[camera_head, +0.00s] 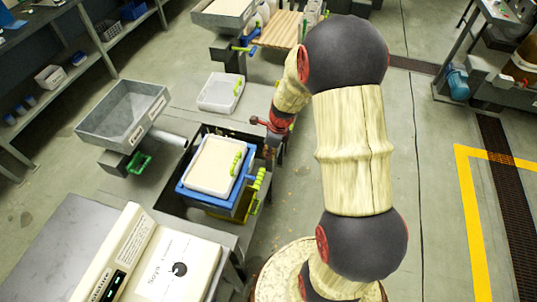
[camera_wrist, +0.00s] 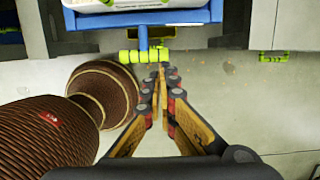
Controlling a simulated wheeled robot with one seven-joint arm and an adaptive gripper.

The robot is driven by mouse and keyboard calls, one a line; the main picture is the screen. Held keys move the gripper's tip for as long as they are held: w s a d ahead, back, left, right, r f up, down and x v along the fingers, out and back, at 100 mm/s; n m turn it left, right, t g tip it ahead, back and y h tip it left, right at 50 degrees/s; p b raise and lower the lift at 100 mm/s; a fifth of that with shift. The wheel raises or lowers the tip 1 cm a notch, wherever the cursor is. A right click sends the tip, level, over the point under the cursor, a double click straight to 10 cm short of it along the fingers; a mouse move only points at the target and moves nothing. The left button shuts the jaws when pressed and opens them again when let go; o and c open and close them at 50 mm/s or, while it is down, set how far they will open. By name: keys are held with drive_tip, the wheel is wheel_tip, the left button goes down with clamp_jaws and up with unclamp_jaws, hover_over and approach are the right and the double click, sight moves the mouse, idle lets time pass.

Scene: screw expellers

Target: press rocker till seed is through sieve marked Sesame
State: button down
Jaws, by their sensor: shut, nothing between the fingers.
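A white-rimmed tray of pale material (camera_head: 197,164) sits in a blue frame (camera_head: 217,202) in the head view. Yellow-green grips (camera_head: 257,190) show at the frame's right side. In the wrist view a blue bar with a yellow-green crosspiece (camera_wrist: 130,57), perhaps the rocker, sticks out from the blue frame (camera_wrist: 185,17). My gripper (camera_wrist: 160,72) is shut and empty, its tips beside or just under the crosspiece; touching cannot be told. In the head view my gripper (camera_head: 263,123) is small, near the frame's far right corner. I cannot read a Sesame mark on any sieve.
A grey hopper (camera_head: 112,108) with a green handle (camera_head: 139,163) stands left. A white tray (camera_head: 220,92) lies behind. A near white box (camera_head: 170,265) carries a label like "Soya". Another hopper (camera_head: 222,14) is at the back. Open floor (camera_head: 440,230) lies right.

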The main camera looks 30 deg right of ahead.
sight(262, 171)
drive_tip(key=f+b, duration=0.1)
drive_tip(key=f, duration=0.2)
drive_tip(key=w+f+b, duration=0.1)
drive_tip(key=f, duration=0.2)
drive_tip(key=a+f+b, duration=0.1)
drive_tip(key=f, duration=0.2)
drive_tip(key=shift+w+a+f+b, duration=0.1)
drive_tip(key=shift+w+f+b, duration=0.15)
drive_tip(key=shift+f+b, duration=0.1)
drive_tip(key=f, duration=0.5)
drive_tip(key=shift+s, duration=0.2)
drive_tip(key=shift+s+f+b, duration=0.3)
drive_tip(key=shift+s+f, duration=0.1)
drive_tip(key=shift+f, duration=0.05)
drive_tip(key=s+d+r+p, duration=0.2)
drive_tip(key=r+p, duration=0.5)
drive_tip(key=r, duration=0.7)
drive_tip(key=shift+s+d+r+p, duration=0.2)
drive_tip(key=shift+d+r+p, duration=0.1)
drive_tip(key=shift+d, duration=0.2)
